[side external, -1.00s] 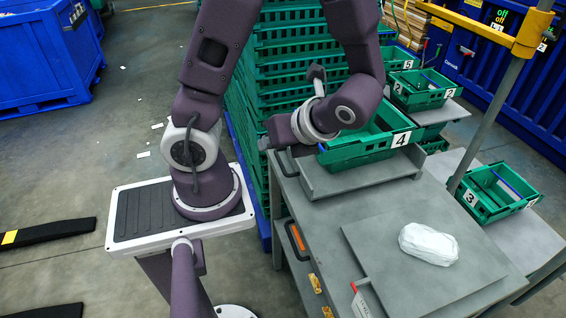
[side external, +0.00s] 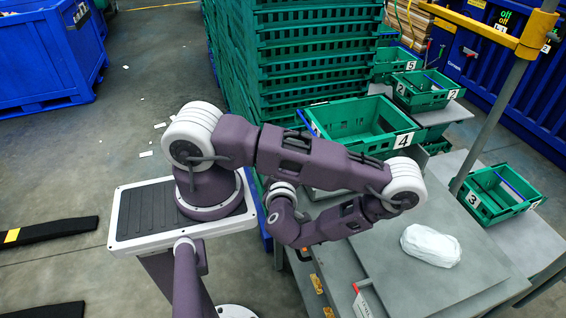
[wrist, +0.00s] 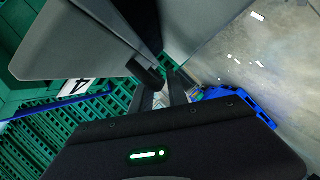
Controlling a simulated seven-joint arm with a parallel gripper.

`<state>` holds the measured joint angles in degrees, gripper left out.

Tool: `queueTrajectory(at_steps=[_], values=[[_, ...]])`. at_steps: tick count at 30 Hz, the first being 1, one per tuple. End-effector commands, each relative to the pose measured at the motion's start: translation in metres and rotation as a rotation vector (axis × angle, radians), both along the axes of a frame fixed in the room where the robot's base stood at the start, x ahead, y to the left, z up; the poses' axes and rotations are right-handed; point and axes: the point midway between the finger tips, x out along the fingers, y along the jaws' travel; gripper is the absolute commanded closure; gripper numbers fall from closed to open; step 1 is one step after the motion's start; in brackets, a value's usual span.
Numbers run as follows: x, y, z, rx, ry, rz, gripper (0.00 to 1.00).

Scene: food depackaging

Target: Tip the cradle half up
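The grey cradle stands by green crate 4 (side external: 350,118); my arm covers most of it in the side view. In the wrist view two grey plates, a left one (wrist: 75,45) and a right one (wrist: 205,22), spread apart with a dark gap between them. A dark rounded handle (wrist: 148,74) sits at their lower edge. My gripper (wrist: 162,82) has its two fingers apart, with the fingertips at this handle. Whether they grip it or only surround it is unclear. My gripper is hidden in the side view.
A white wrapped package (side external: 431,245) lies on the grey table plate (side external: 390,280) at the right. Tall stacked green crates (side external: 310,50) stand behind. Crate 3 (side external: 500,195) is at the right. The crate 4 label (wrist: 75,88) shows in the wrist view.

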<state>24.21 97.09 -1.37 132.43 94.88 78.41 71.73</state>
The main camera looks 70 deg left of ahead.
Motion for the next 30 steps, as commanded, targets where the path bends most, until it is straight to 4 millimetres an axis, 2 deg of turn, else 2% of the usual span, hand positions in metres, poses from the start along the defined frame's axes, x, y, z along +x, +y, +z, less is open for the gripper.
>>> queueTrajectory(at_steps=[3, 10, 11, 14, 30], values=[[0.0029, 0.0102, -0.0022, 0.001, -0.002, 0.002, 0.80], [0.0038, 0.0119, -0.0025, 0.000, -0.003, 0.001, 0.80], [0.0038, 0.0119, -0.0026, 0.000, -0.003, 0.001, 0.82], [0.0038, 0.0118, -0.0025, 0.000, -0.003, 0.001, 1.00], [0.0038, 0.0115, -0.0021, 0.000, -0.003, 0.001, 1.00]])
